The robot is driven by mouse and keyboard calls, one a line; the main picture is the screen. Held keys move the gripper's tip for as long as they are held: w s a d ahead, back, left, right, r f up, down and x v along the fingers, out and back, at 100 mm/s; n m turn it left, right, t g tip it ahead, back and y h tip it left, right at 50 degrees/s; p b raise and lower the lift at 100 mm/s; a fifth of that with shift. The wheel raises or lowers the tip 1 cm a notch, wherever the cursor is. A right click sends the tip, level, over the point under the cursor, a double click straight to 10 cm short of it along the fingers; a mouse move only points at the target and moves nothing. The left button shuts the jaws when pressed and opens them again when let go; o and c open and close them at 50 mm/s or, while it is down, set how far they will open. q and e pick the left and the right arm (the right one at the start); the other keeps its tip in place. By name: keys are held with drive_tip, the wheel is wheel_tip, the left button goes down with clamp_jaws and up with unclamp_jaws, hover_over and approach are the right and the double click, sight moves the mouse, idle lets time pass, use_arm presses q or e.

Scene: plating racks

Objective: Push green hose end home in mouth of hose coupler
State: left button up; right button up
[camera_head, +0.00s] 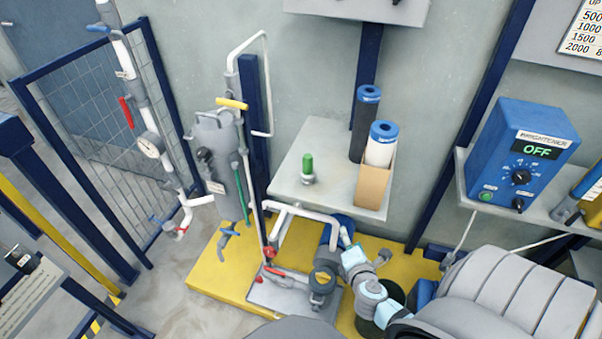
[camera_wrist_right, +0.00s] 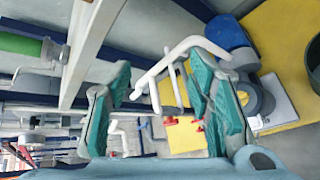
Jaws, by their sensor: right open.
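A green cylindrical hose end (camera_head: 308,162) stands upright on the grey wall shelf. Its lower end meets a short metallic coupler (camera_head: 308,179); how deep it sits inside cannot be told. In the right wrist view the green piece (camera_wrist_right: 20,43) lies sideways at the upper left, with a grey collar (camera_wrist_right: 50,49) at its end. My right gripper (camera_head: 346,238) is in front of and below the shelf, apart from the green piece. In the right wrist view its teal fingers (camera_wrist_right: 160,65) are spread with nothing held between them. My left gripper is not in view.
The shelf (camera_head: 332,140) also carries a dark cartridge (camera_head: 364,125), and a white cartridge (camera_head: 380,146) in a cardboard box (camera_head: 373,184). White piping (camera_head: 305,209) runs below the shelf's front edge, near my right gripper. The shelf around the green piece is clear.

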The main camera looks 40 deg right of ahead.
sight(310, 162)
drive_tip(key=w+r+n+t, duration=0.3)
drive_tip(key=r+n, duration=0.1)
drive_tip(key=r, duration=0.3)
drive_tip(key=w+r+n+t, duration=0.2)
drive_tip(key=r+n, duration=0.2)
drive_tip(key=r, duration=0.3)
drive_tip(key=w+n, duration=0.2)
drive_tip(key=w, duration=0.3)
drive_tip(key=w+d+n+t+y+b, duration=0.1)
drive_tip(key=w+n, duration=0.2)
drive_tip(key=w, duration=0.3)
drive_tip(key=w+n+y, duration=0.1)
drive_tip(key=w+n, duration=0.1)
drive_tip(key=w, duration=0.3)
drive_tip(key=shift+w+d+r+n+t, duration=0.15)
drive_tip(key=shift+w+d+n+t, duration=0.15)
drive_tip(key=shift+t, duration=0.1)
drive_tip(key=shift+s+r, duration=0.1)
drive_tip(key=shift+s, duration=0.05)
clamp_jaws()
